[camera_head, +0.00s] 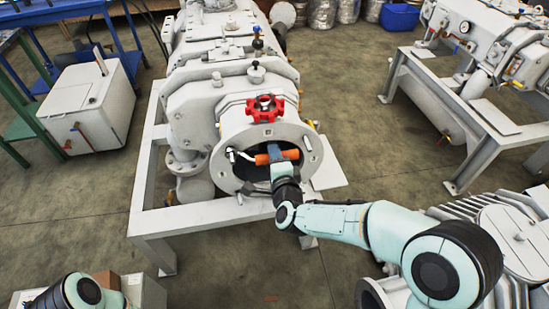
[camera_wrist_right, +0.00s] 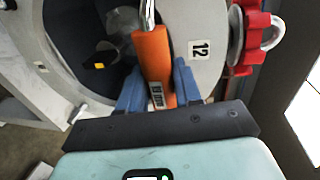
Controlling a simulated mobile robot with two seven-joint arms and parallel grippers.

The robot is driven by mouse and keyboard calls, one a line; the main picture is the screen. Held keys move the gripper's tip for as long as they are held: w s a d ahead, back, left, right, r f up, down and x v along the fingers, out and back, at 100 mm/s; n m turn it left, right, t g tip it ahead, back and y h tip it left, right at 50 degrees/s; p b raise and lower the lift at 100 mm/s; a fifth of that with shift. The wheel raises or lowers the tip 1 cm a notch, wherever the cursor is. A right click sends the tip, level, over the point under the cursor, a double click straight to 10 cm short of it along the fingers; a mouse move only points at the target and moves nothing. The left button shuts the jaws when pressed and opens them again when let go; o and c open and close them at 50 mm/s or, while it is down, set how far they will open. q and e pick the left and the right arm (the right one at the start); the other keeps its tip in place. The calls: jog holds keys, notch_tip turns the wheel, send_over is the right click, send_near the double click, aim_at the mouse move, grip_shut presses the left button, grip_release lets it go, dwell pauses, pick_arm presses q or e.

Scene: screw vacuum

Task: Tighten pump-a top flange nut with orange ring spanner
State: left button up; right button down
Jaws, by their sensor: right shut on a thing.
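My right gripper (camera_head: 280,158) is shut on the orange spanner (camera_head: 262,159), in front of the white pump's round open flange (camera_head: 219,165). In the right wrist view the blue fingers (camera_wrist_right: 158,88) grip both sides of the orange handle (camera_wrist_right: 152,55). The spanner points left in the head view, with its silver end near the flange's left rim. That end is cut off at the top of the wrist view, so I cannot tell whether it sits on a nut. A bolt with bright metal (camera_head: 307,143) shows on the flange's right side. My left gripper is out of view.
A red handwheel (camera_head: 265,107) sits just above the flange; it also shows in the wrist view (camera_wrist_right: 250,38). A second machine (camera_head: 490,45) stands on a frame at right.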

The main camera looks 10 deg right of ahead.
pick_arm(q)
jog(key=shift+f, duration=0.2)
pick_arm(e)
jog(key=shift+w, duration=0.65)
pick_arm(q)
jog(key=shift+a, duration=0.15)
pick_arm(e)
jog(key=shift+f+m+b, duration=0.5)
jog(key=shift+f+b, duration=0.1)
jog(key=shift+b, duration=0.95)
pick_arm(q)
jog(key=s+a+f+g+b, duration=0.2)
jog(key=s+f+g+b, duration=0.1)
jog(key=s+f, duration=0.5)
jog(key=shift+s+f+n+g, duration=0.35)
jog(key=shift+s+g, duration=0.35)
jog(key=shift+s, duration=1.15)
pick_arm(e)
jog(key=a+f+m+y, duration=0.2)
jog(key=a+f+m, duration=0.1)
jog(key=f+m, duration=0.3)
jog(key=shift+w+a+f+m+t, duration=0.2)
jog(key=shift+f+m+t, duration=0.1)
jog(key=shift+f+m, duration=0.1)
